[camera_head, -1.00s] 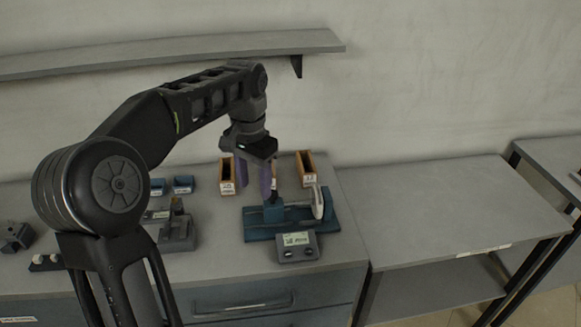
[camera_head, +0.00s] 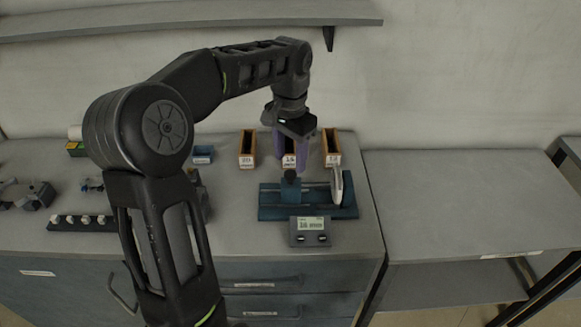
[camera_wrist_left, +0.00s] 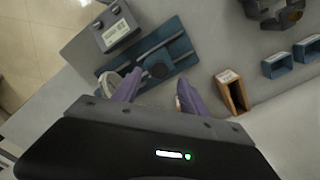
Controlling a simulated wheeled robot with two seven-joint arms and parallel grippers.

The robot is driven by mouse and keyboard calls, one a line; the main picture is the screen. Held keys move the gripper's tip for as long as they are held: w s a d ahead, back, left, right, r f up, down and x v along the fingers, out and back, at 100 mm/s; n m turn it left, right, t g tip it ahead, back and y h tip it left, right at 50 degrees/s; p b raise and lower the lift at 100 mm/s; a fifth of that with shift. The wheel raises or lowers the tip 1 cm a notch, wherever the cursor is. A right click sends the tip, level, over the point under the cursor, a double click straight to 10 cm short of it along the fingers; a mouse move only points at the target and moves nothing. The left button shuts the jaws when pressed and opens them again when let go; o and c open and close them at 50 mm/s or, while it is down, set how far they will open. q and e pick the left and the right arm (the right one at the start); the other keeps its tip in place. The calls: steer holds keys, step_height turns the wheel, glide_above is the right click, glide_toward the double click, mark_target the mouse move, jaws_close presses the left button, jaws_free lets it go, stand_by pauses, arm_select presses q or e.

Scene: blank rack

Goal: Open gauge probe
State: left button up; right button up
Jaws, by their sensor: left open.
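A grey display unit (camera_head: 310,231) stands in front of the base. My left gripper (camera_head: 290,157) is open, its purple fingers pointing down just above and behind the knob. In the wrist view the fingers (camera_wrist_left: 157,92) are apart, with nothing between them. My right gripper is out of view.
Orange-brown bins (camera_head: 247,148) stand behind the gauge; one bin (camera_wrist_left: 232,93) lies beside a finger in the wrist view. A small blue bin (camera_head: 203,154) and a strip with white knobs (camera_head: 80,222) are to the left. The lower table (camera_head: 450,200) at right is clear.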

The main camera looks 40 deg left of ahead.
mark_target(290, 173)
arm_select(q)
steer(key=shift+f, duration=2.2)
steer(key=shift+c, duration=0.4)
jaws_close()
